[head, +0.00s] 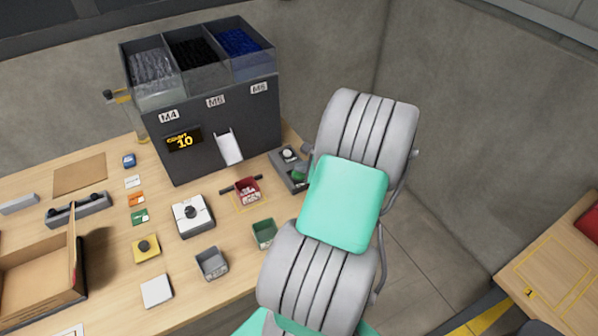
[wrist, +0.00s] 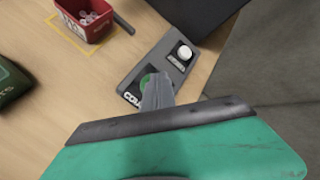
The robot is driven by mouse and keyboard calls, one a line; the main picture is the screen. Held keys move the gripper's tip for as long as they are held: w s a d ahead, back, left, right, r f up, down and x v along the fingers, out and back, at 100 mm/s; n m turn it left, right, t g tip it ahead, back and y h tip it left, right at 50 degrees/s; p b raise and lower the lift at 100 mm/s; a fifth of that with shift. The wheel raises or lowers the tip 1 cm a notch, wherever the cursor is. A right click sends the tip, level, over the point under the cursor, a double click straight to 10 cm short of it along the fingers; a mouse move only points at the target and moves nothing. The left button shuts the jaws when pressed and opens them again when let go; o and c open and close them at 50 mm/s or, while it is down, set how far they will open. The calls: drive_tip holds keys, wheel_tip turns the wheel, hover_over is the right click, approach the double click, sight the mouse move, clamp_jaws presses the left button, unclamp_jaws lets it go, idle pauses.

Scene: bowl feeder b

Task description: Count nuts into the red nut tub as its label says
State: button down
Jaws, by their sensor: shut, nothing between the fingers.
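The red nut tub (head: 247,190) stands in a yellow outline on the table in front of the feeder. In the wrist view the tub (wrist: 88,22) holds several pale pieces, and its label is too small to read. The bowl feeder (head: 225,125) has three bins marked M4, M5 or M6, and its display (head: 184,141) reads 10. A white chute (head: 229,148) points down towards the tub. A button box (head: 282,170) has a white button (wrist: 184,52) and a green button (wrist: 148,82). My gripper (wrist: 158,92) is shut and empty, its tips over the green button; contact is unclear.
A green tub (head: 264,233) and a grey tub (head: 212,264) stand nearer the front. My arm covers the table's right side.

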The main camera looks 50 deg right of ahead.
sight(301, 175)
drive_tip(key=shift+r, duration=0.5)
wheel_tip(301, 175, up, 5)
drive_tip(key=p, duration=0.5)
idle(2.2)
